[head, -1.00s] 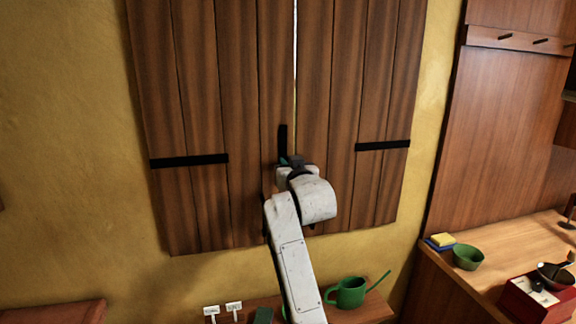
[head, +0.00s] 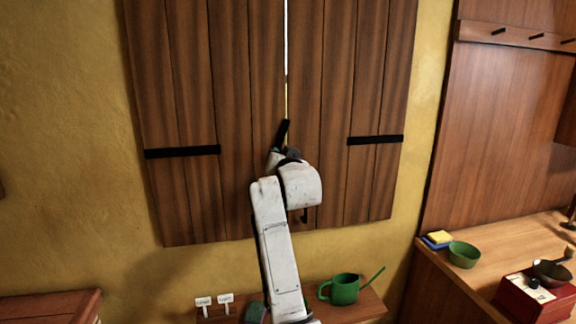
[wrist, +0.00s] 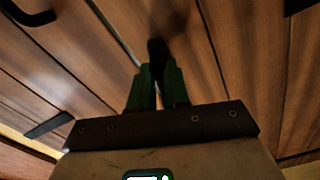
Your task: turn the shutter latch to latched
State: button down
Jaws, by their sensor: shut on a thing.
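The wooden shutters (head: 190,90) have two leaves with a narrow gap of light between them at the top. The black shutter latch (head: 282,131) is at the seam between the leaves and leans a little to the right at its top. My gripper is at the latch's lower part, mostly hidden behind my own arm in the head view. In the wrist view, my gripper (wrist: 158,88) is shut on the dark latch (wrist: 157,50), with its green fingers on either side. The rest of the latch and its pivot are hidden.
Black straps (head: 182,152) cross the shutter leaves. Below is a shelf with a green watering can (head: 344,289) and small white labels (head: 225,298). A wooden counter at right holds a green bowl (head: 464,254) and a red box (head: 533,296).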

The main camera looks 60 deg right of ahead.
jog(key=m+b, duration=0.1)
jog(key=m, duration=0.3)
jog(key=f+m+b, duration=0.1)
jog(key=m+b, duration=0.1)
jog(key=m, duration=0.3)
jog(key=m+b, duration=0.2)
jog(key=m, duration=0.3)
jog(key=shift+s+d+f, duration=0.15)
jog(key=shift+s+d, duration=0.1)
dwell(0.4)
jog(key=c, duration=1.1)
grip_release()
jog(key=b+v, duration=0.2)
jog(key=v, duration=0.8)
jog(key=shift+s+a, duration=0.25)
jog(key=shift+a, duration=0.05)
